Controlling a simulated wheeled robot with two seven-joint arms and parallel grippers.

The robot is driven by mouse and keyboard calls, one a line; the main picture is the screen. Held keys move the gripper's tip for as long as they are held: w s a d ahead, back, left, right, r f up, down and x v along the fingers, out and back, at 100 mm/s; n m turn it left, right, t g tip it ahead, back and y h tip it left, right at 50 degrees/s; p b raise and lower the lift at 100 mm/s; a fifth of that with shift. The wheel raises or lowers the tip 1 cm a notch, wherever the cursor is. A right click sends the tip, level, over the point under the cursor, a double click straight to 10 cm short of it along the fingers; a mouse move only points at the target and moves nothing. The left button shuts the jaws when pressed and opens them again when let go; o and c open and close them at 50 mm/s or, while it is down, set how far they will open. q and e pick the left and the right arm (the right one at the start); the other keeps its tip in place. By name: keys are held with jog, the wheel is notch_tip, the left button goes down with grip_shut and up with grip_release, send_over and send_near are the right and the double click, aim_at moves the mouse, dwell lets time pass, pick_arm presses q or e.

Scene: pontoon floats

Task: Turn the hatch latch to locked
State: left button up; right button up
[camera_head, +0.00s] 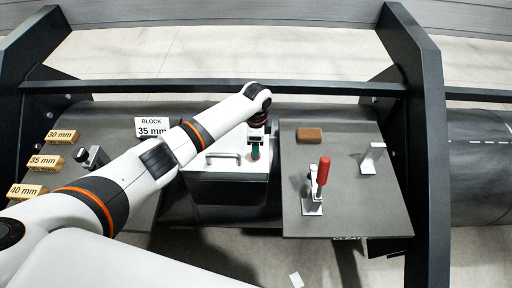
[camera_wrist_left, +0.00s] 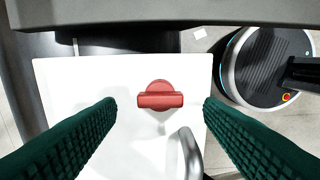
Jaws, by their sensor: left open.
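The red hatch latch (camera_wrist_left: 160,97) is on the white hatch lid (camera_wrist_left: 75,85) in the left wrist view. Its grip bar lies crosswise in that picture, with a rounded part behind it. My left gripper (camera_wrist_left: 161,104) is open, its green ribbed fingers apart on either side of the latch, with a gap on each side. In the head view my left gripper (camera_head: 256,150) points down over the right part of the white hatch box (camera_head: 228,185), and the latch is mostly hidden there. My right gripper is not in view.
A metal handle (camera_head: 222,155) stands on the lid beside the latch. To the right, a grey board (camera_head: 345,215) carries a red-handled clamp (camera_head: 322,180), a brown block (camera_head: 310,134) and a metal bracket (camera_head: 373,158). Labelled wooden blocks (camera_head: 45,161) and a sign (camera_head: 152,127) are at left.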

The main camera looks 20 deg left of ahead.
pick_arm(q)
notch_tip(320, 180, up, 8)
jog(key=shift+r, duration=0.2)
dwell(0.4)
